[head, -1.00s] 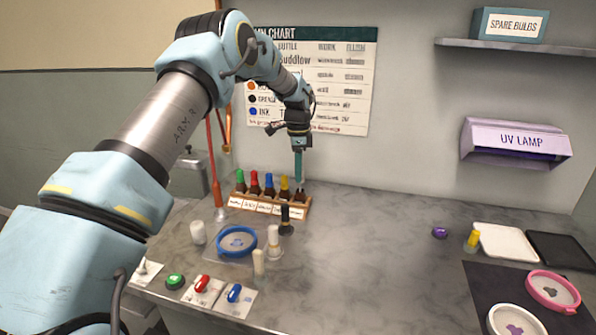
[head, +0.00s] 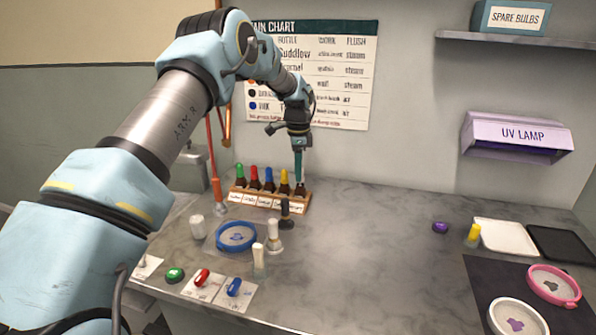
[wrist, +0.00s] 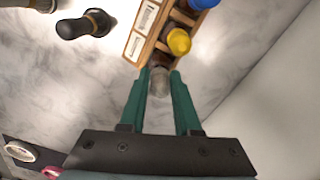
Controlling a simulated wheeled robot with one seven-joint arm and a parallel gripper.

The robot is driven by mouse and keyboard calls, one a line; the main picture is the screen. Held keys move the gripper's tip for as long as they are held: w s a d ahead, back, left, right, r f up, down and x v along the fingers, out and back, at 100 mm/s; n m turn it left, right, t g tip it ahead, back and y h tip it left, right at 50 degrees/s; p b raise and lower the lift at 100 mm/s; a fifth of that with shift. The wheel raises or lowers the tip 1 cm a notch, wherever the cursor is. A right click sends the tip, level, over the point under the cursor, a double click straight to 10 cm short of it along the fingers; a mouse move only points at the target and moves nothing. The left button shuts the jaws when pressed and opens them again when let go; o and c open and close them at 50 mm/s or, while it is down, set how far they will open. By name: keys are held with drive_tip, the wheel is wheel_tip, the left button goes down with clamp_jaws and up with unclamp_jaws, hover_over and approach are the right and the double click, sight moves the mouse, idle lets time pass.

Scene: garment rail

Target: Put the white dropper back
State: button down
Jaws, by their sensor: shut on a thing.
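My gripper (head: 299,178) points down at the right end of the wooden rack (head: 307,203), with its green fingers close together. In the wrist view the fingers (wrist: 160,78) are shut on the pale grey-white dropper (wrist: 159,84). The dropper is at the end of the rack (wrist: 137,48), beside the yellow dropper (wrist: 179,41). In the head view a dark bottle (head: 301,192) stands directly under the fingertips in the end place. The fingers hide most of the white dropper there, and I cannot tell how fully it sits in the bottle.
Green (head: 239,170), red (head: 254,173), blue (head: 269,174) and yellow (head: 284,176) droppers stand in the rack. A blue-rimmed dish (head: 236,237) and several pale containers are nearer. The middle counter is clear.

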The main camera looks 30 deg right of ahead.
drive_tip(key=shift+f, duration=0.1)
drive_tip(key=shift+f, duration=0.35)
drive_tip(key=shift+f, duration=0.1)
drive_tip(key=c, duration=0.5)
unclamp_jaws()
drive_tip(key=shift+c, duration=0.2)
drive_tip(key=shift+r+p, duration=2.2)
drive_tip(key=shift+r, duration=1.55)
